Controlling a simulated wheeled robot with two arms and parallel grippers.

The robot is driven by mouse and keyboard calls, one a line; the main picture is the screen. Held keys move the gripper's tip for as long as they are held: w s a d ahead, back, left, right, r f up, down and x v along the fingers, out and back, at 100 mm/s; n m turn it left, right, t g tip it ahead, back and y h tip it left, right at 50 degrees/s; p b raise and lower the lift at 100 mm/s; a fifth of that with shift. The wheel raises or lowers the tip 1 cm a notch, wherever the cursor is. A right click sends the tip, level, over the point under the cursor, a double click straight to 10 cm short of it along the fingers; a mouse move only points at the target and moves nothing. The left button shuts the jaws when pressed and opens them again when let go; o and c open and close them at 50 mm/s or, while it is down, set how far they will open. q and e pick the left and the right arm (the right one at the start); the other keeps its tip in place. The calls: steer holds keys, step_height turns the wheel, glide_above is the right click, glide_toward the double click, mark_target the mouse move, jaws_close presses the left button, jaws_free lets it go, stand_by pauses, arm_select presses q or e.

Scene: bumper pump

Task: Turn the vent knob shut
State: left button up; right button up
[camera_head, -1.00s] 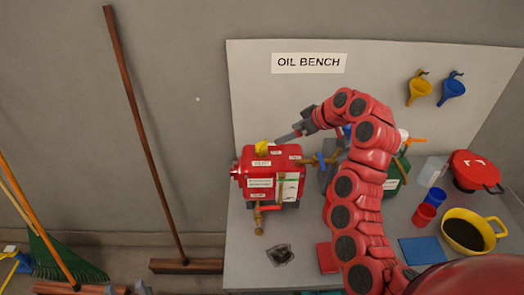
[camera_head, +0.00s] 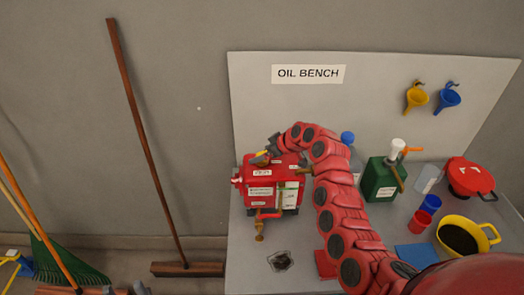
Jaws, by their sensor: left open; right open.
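The red pump box (camera_head: 272,184) stands at the left end of the bench. The yellow vent knob (camera_head: 262,153) is on its top left, partly hidden by my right gripper (camera_head: 259,158). That gripper is open, with its fingers at the knob; I cannot tell whether they touch it. My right arm reaches in from the lower right and covers part of the box's right side.
A green can (camera_head: 380,180) with a white-topped pump, a yellow pan (camera_head: 460,238) of dark liquid and a red lidded pot (camera_head: 470,177) stand on the right. A dark patch (camera_head: 281,260) lies before the box. Brooms lean on the left wall.

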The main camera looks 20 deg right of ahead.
steer(key=shift+w+a+f, duration=0.15)
steer(key=shift+w+f, duration=0.05)
steer(key=shift+f, duration=0.1)
steer(key=c, duration=1.3)
